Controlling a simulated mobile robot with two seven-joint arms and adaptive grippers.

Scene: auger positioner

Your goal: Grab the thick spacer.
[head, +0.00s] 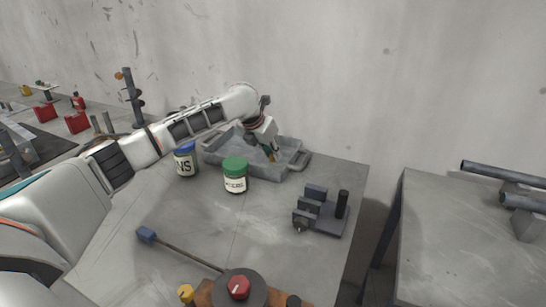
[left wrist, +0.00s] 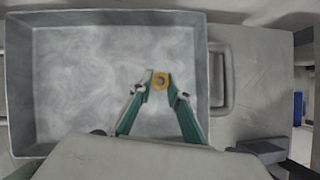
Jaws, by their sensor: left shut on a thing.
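My left gripper (head: 271,154) reaches down into the grey metal tray (head: 297,165) at the back of the table. In the left wrist view its green-sided fingertips (left wrist: 160,84) are shut on a yellow ring-shaped spacer (left wrist: 160,76) with a dark hole. The spacer is held at the tips, over the tray floor; I cannot tell whether it touches the floor. No second spacer shows in the tray (left wrist: 90,70), so its thickness cannot be compared. In the head view the spacer is too small to make out clearly. My right gripper is not in view.
A green-lidded jar (head: 235,182) and a blue-lidded jar (head: 186,165) stand in front of the tray. A grey stepped fixture with a black post (head: 322,212) sits to the right. A red-knobbed device with a long rod (head: 238,288) is at the front. The table middle is clear.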

